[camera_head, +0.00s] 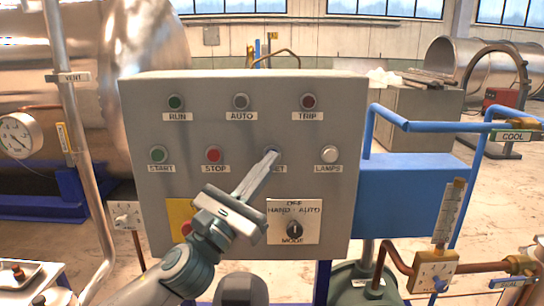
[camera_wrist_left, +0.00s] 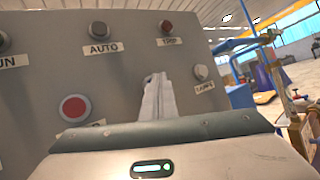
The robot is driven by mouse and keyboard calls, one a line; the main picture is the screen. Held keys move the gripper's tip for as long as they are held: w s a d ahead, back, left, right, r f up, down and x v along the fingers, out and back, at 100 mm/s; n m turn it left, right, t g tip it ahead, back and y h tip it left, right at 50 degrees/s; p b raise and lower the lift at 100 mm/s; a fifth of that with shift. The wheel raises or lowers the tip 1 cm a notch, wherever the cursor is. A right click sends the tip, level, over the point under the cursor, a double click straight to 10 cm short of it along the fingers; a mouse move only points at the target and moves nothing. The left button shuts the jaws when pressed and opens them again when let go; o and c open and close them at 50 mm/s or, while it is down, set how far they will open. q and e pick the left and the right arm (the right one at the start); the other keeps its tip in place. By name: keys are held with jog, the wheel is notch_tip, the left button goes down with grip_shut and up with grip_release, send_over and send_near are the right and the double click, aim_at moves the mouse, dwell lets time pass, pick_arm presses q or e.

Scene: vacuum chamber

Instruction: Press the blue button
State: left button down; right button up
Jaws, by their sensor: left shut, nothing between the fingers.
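The blue button (camera_head: 271,149) sits on the grey control panel (camera_head: 330,90), in the row with START, STOP and LAMPS. Only its upper edge shows, behind my fingertips. Its label is partly covered and reads "ET". My left gripper (camera_head: 269,160) is shut and empty, its fingers angled up and right over the button. I cannot tell whether the tips touch it. In the left wrist view the shut fingers (camera_wrist_left: 157,88) reach towards the panel and hide the button, between the red STOP button (camera_wrist_left: 74,108) and the LAMPS button (camera_wrist_left: 201,72). My right gripper is out of view.
The red STOP button (camera_head: 213,155) lies left of the fingertips and the white LAMPS button (camera_head: 329,154) right. The HAND-AUTO mode knob (camera_head: 294,230) is below. My left gripper's body partly covers a yellow plate (camera_head: 178,213). Blue pipes (camera_head: 430,126) stand right of the panel.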

pick_arm(q)
jog(key=shift+s, duration=0.1)
jog(key=shift+s+p, duration=0.4)
jog(key=shift+s, duration=0.35)
jog(key=shift+s, duration=0.1)
jog(key=s+p, duration=0.2)
jog(key=s, duration=0.2)
jog(key=shift+s, duration=0.4)
dwell(0.8)
